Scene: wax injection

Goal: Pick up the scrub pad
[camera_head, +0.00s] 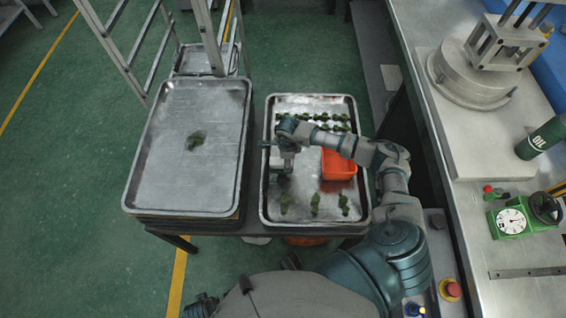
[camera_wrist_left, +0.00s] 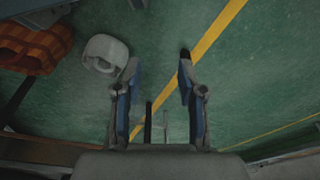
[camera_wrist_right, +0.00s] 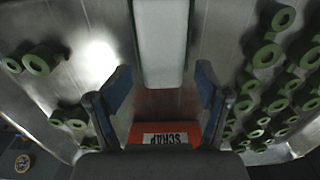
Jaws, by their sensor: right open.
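A pale, long block that looks like the scrub pad (camera_wrist_right: 162,40) shows in the right wrist view, lying on the metal tray ahead of the fingers. My right gripper (camera_wrist_right: 164,80) is open, its two fingers to either side of the block's near end; I cannot tell whether they touch it. In the head view my right gripper (camera_head: 279,168) hangs over the left part of the right tray (camera_head: 264,205), and the arm largely hides what is beneath. My left gripper (camera_wrist_left: 160,68) is open and empty above the green floor in the left wrist view.
A red bin (camera_head: 339,165), labelled SCRAP in the right wrist view, stands on the right tray. Several green pieces (camera_head: 315,204) lie in front of and behind it. A left tray (camera_head: 165,165) holds one green piece (camera_head: 196,139). A workbench (camera_head: 470,180) borders the right.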

